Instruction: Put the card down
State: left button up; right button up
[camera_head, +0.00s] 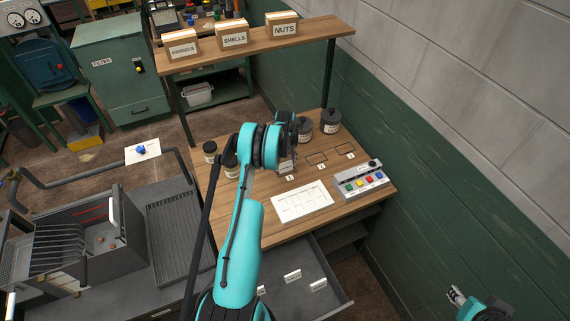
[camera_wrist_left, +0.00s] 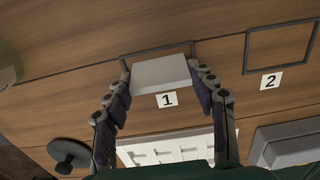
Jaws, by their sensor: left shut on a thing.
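My left gripper (camera_wrist_left: 160,80) is shut on a plain pale card (camera_wrist_left: 160,71), one finger at each side. In the wrist view, the card is over the dark outline marked 1 (camera_wrist_left: 166,100) and hides most of it. I cannot tell whether it touches the table (camera_wrist_left: 60,100). In the head view, my left gripper (camera_head: 288,158) is low at the back of the wooden table (camera_head: 250,232), and my wrist hides much of it.
Empty outline 2 (camera_wrist_left: 283,45) is beside the card, with a third outline (camera_head: 345,149) further right. A white tray (camera_head: 302,202) and a button box (camera_head: 361,180) stand nearer me. Dark jars (camera_head: 330,122) stand behind. A shelf (camera_head: 255,47) with labelled boxes is above.

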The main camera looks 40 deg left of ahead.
pick_arm(q)
jog(key=shift+r, duration=0.1)
jog(key=shift+s, duration=0.1)
jog(key=o, duration=0.4)
jog(key=shift+f+b, duration=0.2)
jog(key=shift+b, duration=0.1)
jog(key=o, duration=0.4)
jog(key=shift+r, duration=0.15)
